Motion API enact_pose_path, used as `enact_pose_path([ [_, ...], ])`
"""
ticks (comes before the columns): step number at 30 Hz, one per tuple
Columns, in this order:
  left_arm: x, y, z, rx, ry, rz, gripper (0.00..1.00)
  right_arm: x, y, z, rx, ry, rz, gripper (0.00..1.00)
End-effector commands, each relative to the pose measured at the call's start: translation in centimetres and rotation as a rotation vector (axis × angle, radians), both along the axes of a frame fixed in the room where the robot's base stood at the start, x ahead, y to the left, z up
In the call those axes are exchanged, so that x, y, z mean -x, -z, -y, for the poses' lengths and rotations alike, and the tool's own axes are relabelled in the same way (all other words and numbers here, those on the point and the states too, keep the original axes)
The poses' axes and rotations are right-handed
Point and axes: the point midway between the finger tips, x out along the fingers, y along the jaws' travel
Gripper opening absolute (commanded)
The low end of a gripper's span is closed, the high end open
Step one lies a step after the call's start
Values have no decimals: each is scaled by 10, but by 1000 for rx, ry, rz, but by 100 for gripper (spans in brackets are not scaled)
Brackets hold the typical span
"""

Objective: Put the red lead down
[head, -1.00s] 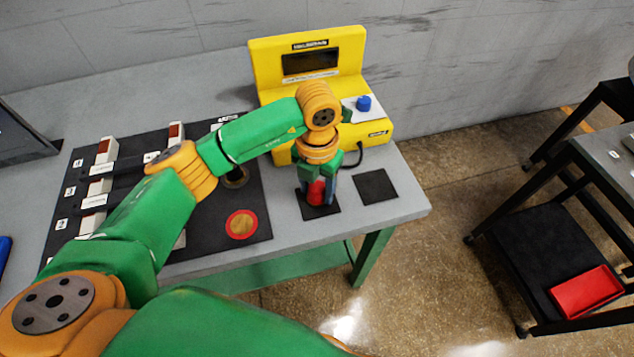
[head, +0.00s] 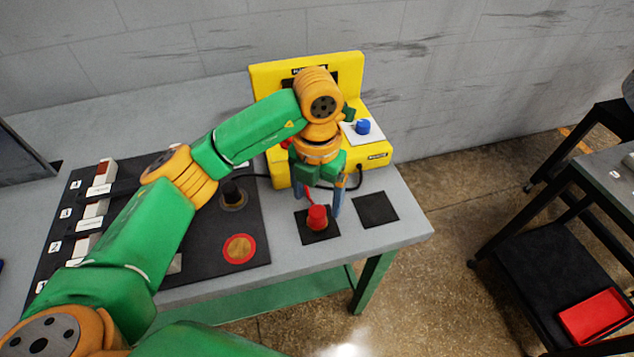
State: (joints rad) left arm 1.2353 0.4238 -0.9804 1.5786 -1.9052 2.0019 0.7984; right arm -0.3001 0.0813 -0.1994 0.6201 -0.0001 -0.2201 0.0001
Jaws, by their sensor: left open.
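The red lead (head: 317,218) stands upright on the left one of two black square pads (head: 309,238) near the table's front right corner. My left gripper (head: 320,208) is open just above and around the back of the lead, with a finger at each side of it. I cannot tell whether a finger touches it. A thin red strand shows above the lead between the fingers. My right gripper is not in view.
The yellow meter (head: 375,150) with a blue knob (head: 362,127) stands behind my gripper. The right black pad (head: 376,209) is empty. A black lead (head: 233,194) stands on the dark panel (head: 205,262) at the left, near a red-ringed disc (head: 239,249). A cart with a red tray (head: 596,315) is at the right.

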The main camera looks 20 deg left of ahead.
Motion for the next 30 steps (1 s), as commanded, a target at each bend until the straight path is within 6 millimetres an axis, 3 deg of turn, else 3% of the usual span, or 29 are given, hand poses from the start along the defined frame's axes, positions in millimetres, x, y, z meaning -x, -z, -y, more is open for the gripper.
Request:
enact_pose_path([
  [3, -1, -35, 0, -2, -1, 7, 84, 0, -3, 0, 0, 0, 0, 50],
  [9, -1, -66, 0, -1, -1, 2, 84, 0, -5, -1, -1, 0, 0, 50],
  [23, 0, -69, 0, 0, 0, -1, 84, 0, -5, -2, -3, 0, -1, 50],
  [26, 0, -83, 0, 0, 0, 0, 84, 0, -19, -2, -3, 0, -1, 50],
  [30, 0, -121, 0, 0, 0, 0, 84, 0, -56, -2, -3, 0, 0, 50],
])
